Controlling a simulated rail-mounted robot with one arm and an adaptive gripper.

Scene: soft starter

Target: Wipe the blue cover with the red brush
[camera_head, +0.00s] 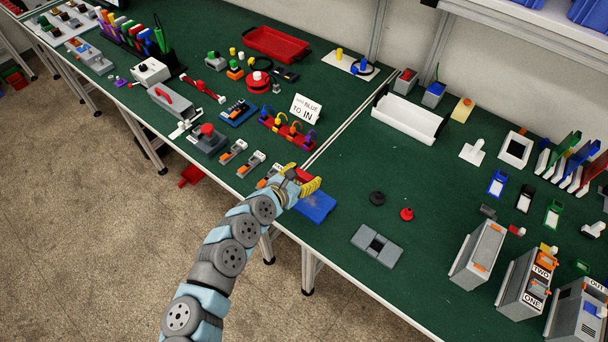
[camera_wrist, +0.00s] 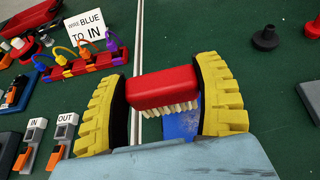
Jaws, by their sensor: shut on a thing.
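The red brush (camera_wrist: 162,88) is a red block with pale bristles pointing down. My gripper (camera_wrist: 165,105) has yellow ribbed fingers and is shut on the brush from both sides. In the head view my gripper (camera_head: 304,181) is over the left part of the blue cover (camera_head: 318,208), a flat blue plate on the green table near its front edge. In the wrist view part of the blue cover (camera_wrist: 181,126) shows below the bristles, with the rest hidden by my gripper. I cannot tell whether the bristles touch it.
A red block with colored hooks (camera_head: 287,130) and a "WIRE BLUE TO IN" sign (camera_head: 306,109) stand behind. Orange-and-grey switches (camera_head: 251,163) lie to the left. A grey plate (camera_head: 376,246) and black (camera_head: 377,198) and red (camera_head: 406,214) knobs lie to the right, with clear table between.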

